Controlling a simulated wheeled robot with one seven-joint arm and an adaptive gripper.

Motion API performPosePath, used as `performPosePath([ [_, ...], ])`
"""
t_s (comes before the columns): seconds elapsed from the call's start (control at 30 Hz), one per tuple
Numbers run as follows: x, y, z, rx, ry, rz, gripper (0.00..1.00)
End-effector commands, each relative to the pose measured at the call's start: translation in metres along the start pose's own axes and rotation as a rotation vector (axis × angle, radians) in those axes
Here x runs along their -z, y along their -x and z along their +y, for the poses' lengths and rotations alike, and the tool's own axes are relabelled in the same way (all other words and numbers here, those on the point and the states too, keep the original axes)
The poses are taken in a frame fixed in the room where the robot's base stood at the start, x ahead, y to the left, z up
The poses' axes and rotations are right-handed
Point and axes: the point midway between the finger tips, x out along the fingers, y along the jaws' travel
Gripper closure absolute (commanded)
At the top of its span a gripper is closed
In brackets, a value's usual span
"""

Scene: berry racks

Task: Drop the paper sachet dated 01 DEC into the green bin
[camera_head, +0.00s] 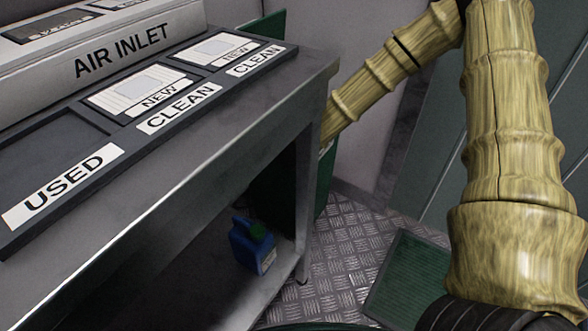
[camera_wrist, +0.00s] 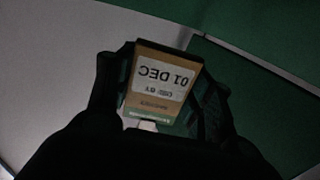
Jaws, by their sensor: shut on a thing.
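The paper sachet (camera_wrist: 158,82) is brown with a white label that reads 01 DEC, upside down in the wrist view, and a green strip along its lower edge. My gripper (camera_wrist: 165,85) is shut on it, with a dark finger at each side. In the head view my arm reaches down behind the right end of the bench, and my gripper and the sachet are hidden there. A green upright surface (camera_head: 325,182) shows just past the bench end; I cannot tell whether it is the green bin. The wrist view has a broad green surface (camera_wrist: 265,95) behind the sachet.
The grey metal bench (camera_head: 200,165) carries a dark tray (camera_head: 125,178) marked USED, CLEAN and NEW, beside an AIR INLET unit (camera_head: 100,45). A blue jug (camera_head: 250,248) stands on the lower shelf. A green mat (camera_head: 408,278) lies on the patterned metal floor (camera_head: 340,240).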

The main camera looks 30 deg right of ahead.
Motion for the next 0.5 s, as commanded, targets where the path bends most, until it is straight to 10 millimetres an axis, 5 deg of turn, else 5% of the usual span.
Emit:
performPosePath([
  [0.17,0.0007,0.0,0.0003,0.0,0.0,0.0,0.61],
  [0.2,0.0007,0.0,0.0003,0.0,0.0,0.0,0.41],
  [0.3,0.0007,0.0,0.0004,0.0,0.0,0.0,0.23],
  [0.5,0.0007,0.0,0.0004,0.0,-0.001,0.0,0.23],
])
